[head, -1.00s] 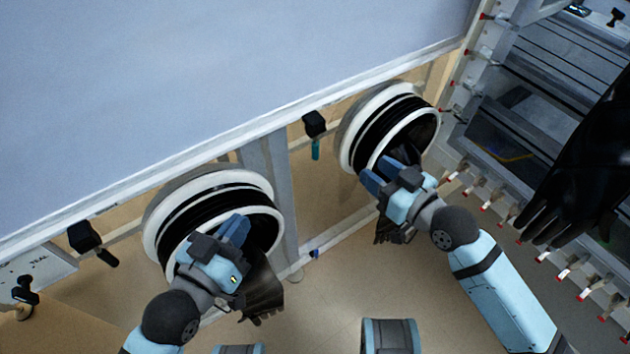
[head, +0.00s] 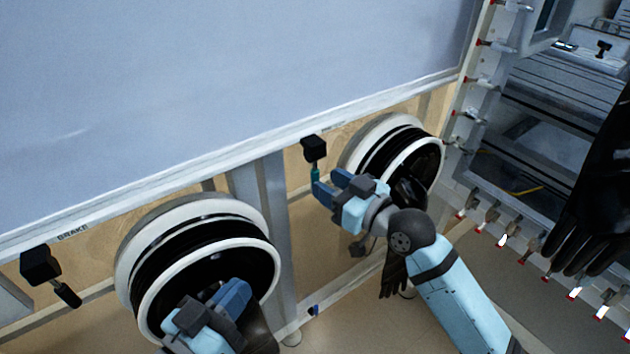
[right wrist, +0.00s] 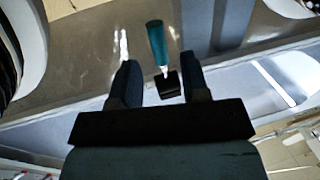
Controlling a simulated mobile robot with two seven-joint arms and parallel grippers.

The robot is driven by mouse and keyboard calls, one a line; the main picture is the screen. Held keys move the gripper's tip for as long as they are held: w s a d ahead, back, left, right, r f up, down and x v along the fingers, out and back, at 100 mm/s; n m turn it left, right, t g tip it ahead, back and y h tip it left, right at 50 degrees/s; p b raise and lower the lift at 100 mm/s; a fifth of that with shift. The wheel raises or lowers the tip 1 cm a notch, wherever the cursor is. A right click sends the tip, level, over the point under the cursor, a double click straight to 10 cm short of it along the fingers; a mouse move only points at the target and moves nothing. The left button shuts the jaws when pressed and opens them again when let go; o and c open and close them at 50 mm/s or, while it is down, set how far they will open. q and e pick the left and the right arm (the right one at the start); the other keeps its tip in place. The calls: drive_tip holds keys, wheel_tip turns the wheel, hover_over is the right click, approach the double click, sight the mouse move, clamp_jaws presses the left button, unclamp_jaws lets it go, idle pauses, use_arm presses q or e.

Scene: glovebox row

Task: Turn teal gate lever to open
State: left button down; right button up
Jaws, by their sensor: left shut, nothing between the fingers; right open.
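The teal gate lever (head: 315,174) hangs straight down from a black block (head: 314,148) under the panel's lower edge, left of the right glove port. In the right wrist view the lever's teal handle (right wrist: 156,40) and black block (right wrist: 168,85) appear between my finger lines. My right gripper (head: 331,184) is open, its fingers right at the lever's lower end; I cannot tell whether they touch it. The jaws also show in the right wrist view (right wrist: 158,64). My left gripper (head: 236,292) is shut and empty in front of the left glove port.
The left glove port (head: 133,262) and right glove port (head: 405,130) stick out with white rims. A black lever (head: 68,293) hangs at the left below a BRAKE label. A grey post (head: 262,195) stands between the ports. A black glove (head: 590,215) hangs at the right.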

sight(318, 178)
drive_tip(key=shift+b+x, duration=0.4)
drive_tip(key=shift+x, duration=1.65)
clamp_jaws()
